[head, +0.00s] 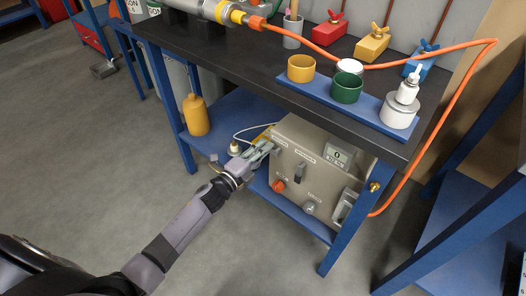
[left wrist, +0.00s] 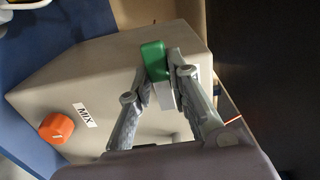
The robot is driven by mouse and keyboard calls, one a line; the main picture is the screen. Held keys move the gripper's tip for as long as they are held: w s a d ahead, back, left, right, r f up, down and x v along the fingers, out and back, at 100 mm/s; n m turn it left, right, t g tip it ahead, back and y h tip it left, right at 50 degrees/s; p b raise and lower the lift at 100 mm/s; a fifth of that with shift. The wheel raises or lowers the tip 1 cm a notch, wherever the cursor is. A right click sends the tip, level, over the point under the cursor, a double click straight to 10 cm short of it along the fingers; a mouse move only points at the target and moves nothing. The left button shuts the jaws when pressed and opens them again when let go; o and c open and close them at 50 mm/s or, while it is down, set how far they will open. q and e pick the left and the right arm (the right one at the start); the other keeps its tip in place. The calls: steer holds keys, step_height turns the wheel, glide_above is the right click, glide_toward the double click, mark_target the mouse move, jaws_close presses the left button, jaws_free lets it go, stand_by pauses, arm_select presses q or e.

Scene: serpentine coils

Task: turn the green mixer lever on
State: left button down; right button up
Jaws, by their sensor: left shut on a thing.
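The green mixer lever (left wrist: 154,62) shows in the left wrist view, standing out from the face of a beige control box (left wrist: 85,75). My left gripper (left wrist: 163,78) is shut on the lever, one finger on each side of it. In the head view my left gripper (head: 262,150) reaches the upper left part of the box front (head: 325,187) on the lower shelf. There the fingers mostly hide the lever. My right gripper is not in view.
An orange knob (left wrist: 57,128) sits beside a MIX label (left wrist: 86,115). The box also carries a small display (head: 338,155) and a dark switch (head: 300,172). A yellow bottle (head: 195,115) stands left on the shelf. An orange hose (head: 452,125) hangs at the right.

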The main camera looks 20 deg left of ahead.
arm_select(q)
steer(key=shift+m, duration=0.3)
steer(key=c, duration=1.5)
jaws_free()
steer(key=shift+s, duration=0.1)
steer(key=v, duration=1.2)
steer(key=shift+r, duration=0.1)
